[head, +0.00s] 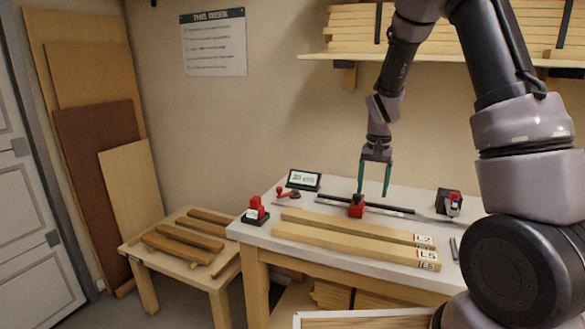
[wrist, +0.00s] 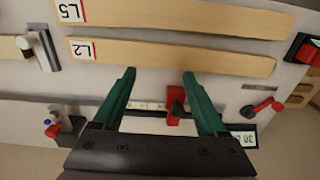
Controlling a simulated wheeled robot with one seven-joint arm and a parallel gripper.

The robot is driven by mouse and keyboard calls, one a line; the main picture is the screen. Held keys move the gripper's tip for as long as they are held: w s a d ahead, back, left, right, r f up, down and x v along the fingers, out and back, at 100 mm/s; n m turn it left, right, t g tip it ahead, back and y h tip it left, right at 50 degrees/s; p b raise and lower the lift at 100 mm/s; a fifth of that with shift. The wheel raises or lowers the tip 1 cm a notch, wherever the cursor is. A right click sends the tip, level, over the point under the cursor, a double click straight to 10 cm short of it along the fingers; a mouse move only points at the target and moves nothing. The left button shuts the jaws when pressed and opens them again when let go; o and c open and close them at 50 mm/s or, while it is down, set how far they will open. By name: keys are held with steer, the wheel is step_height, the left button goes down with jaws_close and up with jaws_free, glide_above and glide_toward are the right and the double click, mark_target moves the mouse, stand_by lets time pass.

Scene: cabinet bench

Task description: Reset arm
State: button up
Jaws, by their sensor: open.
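My gripper (head: 374,178) hangs from my arm above the white-topped bench, fingers pointing down. In the wrist view its two green fingers (wrist: 160,78) are spread apart with nothing between the tips. Below it in the head view is a red block (head: 356,206) on a dark rail (head: 385,209); the red block also shows between the fingers in the wrist view (wrist: 174,104). Two pale boards lie on the bench, one labelled L2 (head: 350,227) and one labelled L5 (head: 340,244).
A small display (head: 303,179), a red-handled tool (head: 286,193), a red device (head: 255,212) and a dark holder (head: 449,202) stand on the bench. A low table (head: 150,258) with several brown strips is at left. A shelf (head: 440,58) with boards is above, behind my arm.

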steer(key=s+r+t+y, duration=0.15)
steer(key=s+r, duration=0.25)
steer(key=r, duration=0.4)
steer(key=s+r+t, duration=0.2)
steer(key=s+r, duration=0.2)
steer(key=r, duration=0.4)
steer(key=s+r+t, duration=0.1)
steer(key=s+r, duration=0.4)
steer(key=s, duration=0.2)
steer(key=s+d+r+t, duration=0.1)
steer(key=s+r+t, duration=0.1)
steer(key=s+r, duration=0.3)
steer(key=s, duration=0.3)
steer(key=shift+s+d, duration=0.2)
steer(key=shift+s, duration=0.05)
